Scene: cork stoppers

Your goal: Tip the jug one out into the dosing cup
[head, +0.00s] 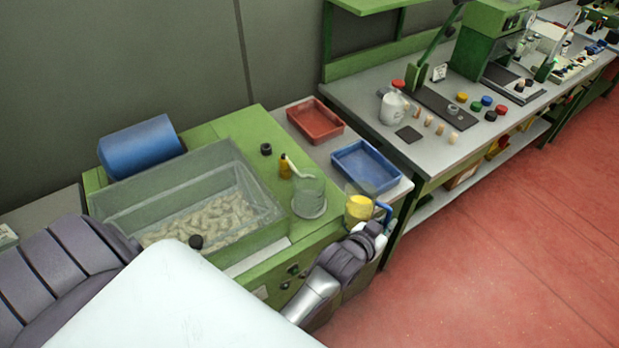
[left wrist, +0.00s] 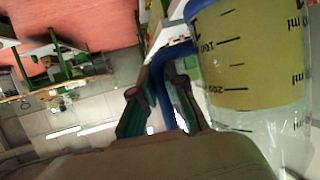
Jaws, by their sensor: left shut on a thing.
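The jug (head: 359,209) is clear-walled with a blue handle (head: 384,211) and holds yellow contents in its lower part. It stands about upright, at the right front corner of the green machine. My left gripper (head: 374,228) is shut on the blue handle. In the left wrist view the jug (left wrist: 245,55) shows upside down with ml marks, beside my finger pads (left wrist: 158,108). A clear cup (head: 309,194), apparently the dosing cup, stands on the green machine top to the left of the jug, apart from it. My right gripper is not in view.
A clear-walled bin (head: 120,203) of cork stoppers is left of the cup. Blue (head: 366,168) and red (head: 315,121) trays lie behind. The red floor (head: 480,260) at right is clear.

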